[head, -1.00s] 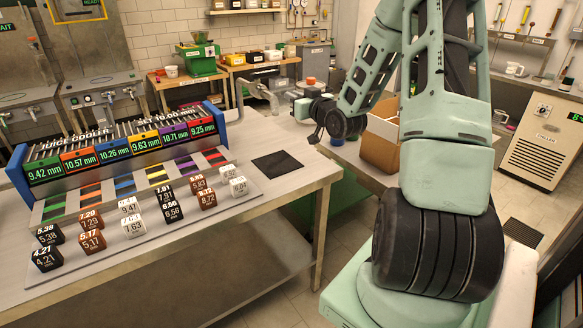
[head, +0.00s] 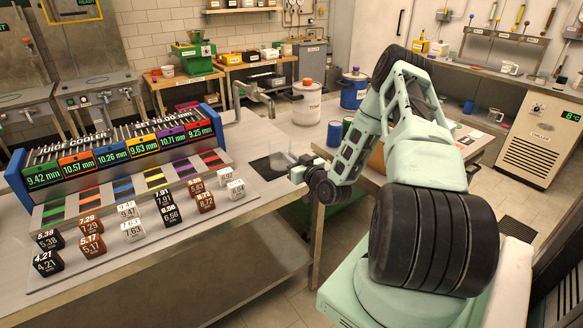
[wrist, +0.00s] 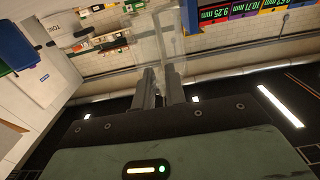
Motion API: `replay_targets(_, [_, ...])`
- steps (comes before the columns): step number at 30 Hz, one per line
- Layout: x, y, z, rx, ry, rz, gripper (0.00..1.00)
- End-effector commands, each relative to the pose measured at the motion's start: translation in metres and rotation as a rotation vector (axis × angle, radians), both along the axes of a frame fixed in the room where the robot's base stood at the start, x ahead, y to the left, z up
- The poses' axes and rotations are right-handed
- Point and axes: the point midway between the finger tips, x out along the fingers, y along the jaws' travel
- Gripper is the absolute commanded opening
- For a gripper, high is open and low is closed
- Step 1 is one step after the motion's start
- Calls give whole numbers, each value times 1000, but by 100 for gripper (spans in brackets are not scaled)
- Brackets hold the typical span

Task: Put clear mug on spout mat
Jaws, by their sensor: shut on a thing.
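The clear mug (wrist: 160,38) is between my gripper's fingers in the wrist view, see-through and hard to outline. My gripper (wrist: 161,88) is shut on it. In the head view my gripper (head: 302,162) is at the right edge of the spout mat, and the mug shows only as a faint pale shape there. The spout mat (head: 262,168) is a dark square on the steel bench, below and in front of the tap. Its right part is partly covered by my gripper and the mug. I cannot tell whether the mug touches the mat.
The tap (head: 256,92) reaches over the bench behind the mat. A white pot (head: 307,103) with an orange knob and a blue pot (head: 354,90) stand farther back. Several numbered blocks (head: 132,228) and the juice cooler rack (head: 120,150) fill the bench to the left.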

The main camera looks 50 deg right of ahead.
Motion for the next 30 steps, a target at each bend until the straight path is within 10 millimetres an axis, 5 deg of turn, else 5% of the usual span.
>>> replay_targets(9, [0,0,-34,-1,-2,-1,0])
replay_targets(21, [0,0,-41,-1,-2,0,0])
replay_targets(24, [0,0,-41,-1,0,0,34])
replay_targets(30, [0,0,-40,-1,-1,0,34])
